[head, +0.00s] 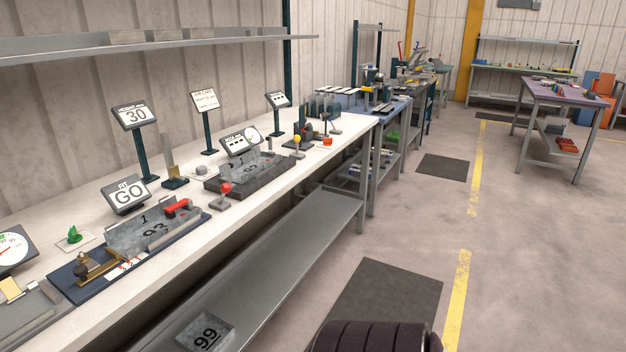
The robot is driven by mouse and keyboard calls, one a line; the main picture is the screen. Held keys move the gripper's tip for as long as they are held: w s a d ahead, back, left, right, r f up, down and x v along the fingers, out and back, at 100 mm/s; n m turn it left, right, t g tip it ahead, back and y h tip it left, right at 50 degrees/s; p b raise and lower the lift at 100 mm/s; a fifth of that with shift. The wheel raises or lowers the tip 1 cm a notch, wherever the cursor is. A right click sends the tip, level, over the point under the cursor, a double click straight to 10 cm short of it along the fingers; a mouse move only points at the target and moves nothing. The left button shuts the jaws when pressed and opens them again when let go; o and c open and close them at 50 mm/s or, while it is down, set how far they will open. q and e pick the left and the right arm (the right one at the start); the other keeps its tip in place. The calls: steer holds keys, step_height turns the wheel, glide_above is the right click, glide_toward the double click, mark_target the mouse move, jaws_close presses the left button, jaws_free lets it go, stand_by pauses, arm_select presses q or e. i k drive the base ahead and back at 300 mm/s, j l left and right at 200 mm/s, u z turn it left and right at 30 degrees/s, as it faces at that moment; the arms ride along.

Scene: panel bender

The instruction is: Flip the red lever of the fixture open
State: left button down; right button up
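A red lever (179,207) lies low at the right part of a fixture on the white bench. The fixture has a dark blue base plate (68,279). A grey metal panel (130,238) marked with numbers sits on the fixture, close beside the lever. A brass-coloured clamp part (97,269) is at the fixture's left end. From this distance I cannot tell whether the lever touches the panel. Neither of my grippers shows in the head view.
A red-knobbed stick (223,191) stands just right of the fixture. A GO sign (129,194) stands behind it. Another fixture (247,176) is farther along the bench (287,203). Floor to the right is open.

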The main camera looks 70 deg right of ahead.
mark_target(226, 188)
steer(key=z, duration=1.75)
